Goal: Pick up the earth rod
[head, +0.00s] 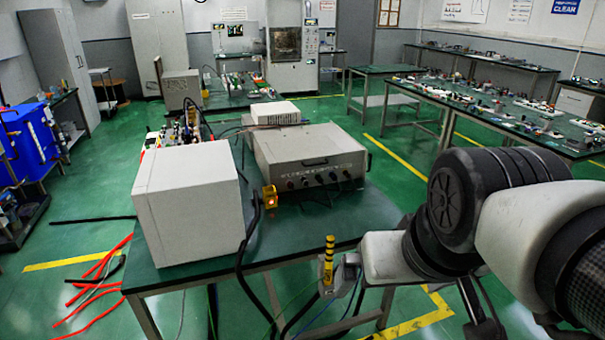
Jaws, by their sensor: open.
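The earth rod appears to be the short upright piece (328,258) with yellow and black bands at the front edge of the green table, right of centre in the head view. A pale piece surrounds its lower end, and I cannot tell how the rod is held there. My gripper (346,276) is at the pale end of my arm, just right of the rod. It is open and small in the picture. I cannot tell whether its fingers are around the rod or beside it.
A white box (190,205) and a grey instrument (310,160) stand on the green table (290,235). A yellow block (270,197) sits between them. A black cable (243,270) hangs over the front edge. Red cables (98,280) lie on the floor at left.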

